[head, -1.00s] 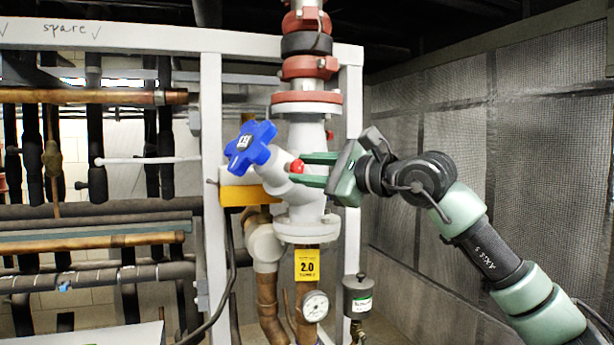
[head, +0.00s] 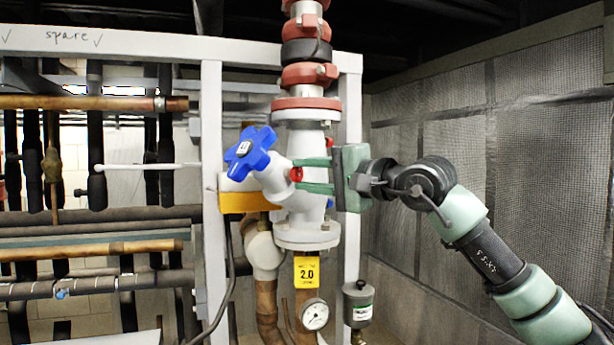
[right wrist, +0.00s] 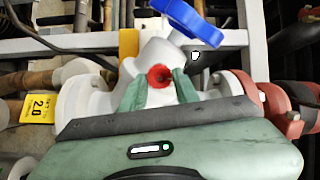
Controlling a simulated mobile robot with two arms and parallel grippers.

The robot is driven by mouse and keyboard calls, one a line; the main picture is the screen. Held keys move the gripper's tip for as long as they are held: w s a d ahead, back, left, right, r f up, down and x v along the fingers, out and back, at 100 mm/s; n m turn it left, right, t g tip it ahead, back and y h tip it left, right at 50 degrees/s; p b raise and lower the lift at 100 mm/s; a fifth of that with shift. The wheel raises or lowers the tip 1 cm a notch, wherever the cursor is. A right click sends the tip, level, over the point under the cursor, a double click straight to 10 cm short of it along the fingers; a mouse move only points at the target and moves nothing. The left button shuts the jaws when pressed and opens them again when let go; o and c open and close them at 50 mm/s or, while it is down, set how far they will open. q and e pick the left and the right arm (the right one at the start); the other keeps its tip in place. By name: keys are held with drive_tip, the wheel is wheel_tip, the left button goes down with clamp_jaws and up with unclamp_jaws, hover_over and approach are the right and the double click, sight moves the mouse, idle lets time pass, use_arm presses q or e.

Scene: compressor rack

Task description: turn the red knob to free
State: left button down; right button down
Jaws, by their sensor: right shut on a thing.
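The red knob (head: 297,174) is small and sits on the side of the white valve body (head: 272,182), below and right of the blue handwheel (head: 250,152). My right gripper (head: 304,175) reaches in from the right with its green fingers above and below the knob, shut on it. In the right wrist view the red knob (right wrist: 160,77) shows its round face between the two fingertips (right wrist: 160,88). The fingers hide part of its sides. I cannot read any marking for the knob's position. My left gripper is in no view.
A yellow 2.0 tag (head: 306,271) and a pressure gauge (head: 315,314) are below the valve. A grey canister (head: 357,303) is at lower right. White frame posts (head: 211,180) stand beside the valve. Mesh wall panels (head: 540,150) are behind my right arm.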

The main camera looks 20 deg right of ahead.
drive_tip(key=shift+f+n, duration=0.1)
drive_tip(key=shift+n, duration=0.3)
drive_tip(key=c, duration=1.1)
unclamp_jaws()
drive_tip(key=shift+o, duration=0.2)
drive_tip(key=shift+s, duration=0.1)
drive_tip(key=shift+s+d+b, duration=0.15)
drive_tip(key=shift+s+b, duration=0.05)
drive_tip(key=shift+b, duration=0.1)
drive_tip(key=b+v, duration=0.3)
drive_tip(key=v, duration=0.4)
